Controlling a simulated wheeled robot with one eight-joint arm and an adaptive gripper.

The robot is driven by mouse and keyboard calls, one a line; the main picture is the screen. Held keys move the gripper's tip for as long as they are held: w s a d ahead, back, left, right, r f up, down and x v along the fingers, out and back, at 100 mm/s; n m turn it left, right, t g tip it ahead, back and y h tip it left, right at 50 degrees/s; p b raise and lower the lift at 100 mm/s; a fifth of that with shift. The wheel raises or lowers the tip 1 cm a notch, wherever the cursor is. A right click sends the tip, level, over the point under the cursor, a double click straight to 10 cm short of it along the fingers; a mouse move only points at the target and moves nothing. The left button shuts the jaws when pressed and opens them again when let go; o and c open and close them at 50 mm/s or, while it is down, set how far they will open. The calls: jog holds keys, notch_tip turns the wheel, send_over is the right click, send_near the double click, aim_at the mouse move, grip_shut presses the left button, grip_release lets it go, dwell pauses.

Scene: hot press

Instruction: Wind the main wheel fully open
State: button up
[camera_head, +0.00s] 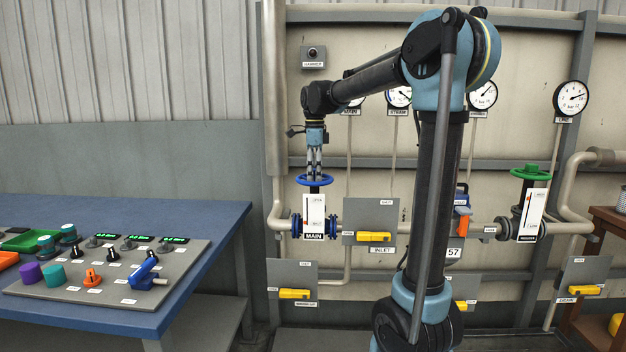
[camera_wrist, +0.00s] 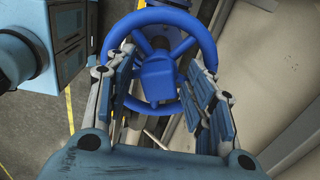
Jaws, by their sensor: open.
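The main wheel (camera_head: 314,180) is a blue handwheel lying flat on top of the valve labelled MAIN (camera_head: 314,236). It also shows in the wrist view (camera_wrist: 207,42), with its spokes and a block-shaped hub (camera_wrist: 158,78). My gripper (camera_head: 314,172) points straight down over the wheel. In the wrist view my gripper (camera_wrist: 160,85) is open, with its fingers apart on the left and right of the hub. The fingers overlap the rim in that view; I cannot tell whether they touch it.
A green wheel (camera_head: 530,170) sits on another valve at right. Plates with yellow handles, such as INLET (camera_head: 373,237), are beside and below the main valve. Gauges (camera_head: 571,98) line the wall. A blue table (camera_head: 215,215) with a control panel (camera_head: 110,275) stands at left.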

jog(key=c, duration=0.9)
jog(key=n, duration=1.1)
jog(key=shift+w, duration=0.1)
jog(key=n, duration=0.7)
jog(key=shift+n, duration=1)
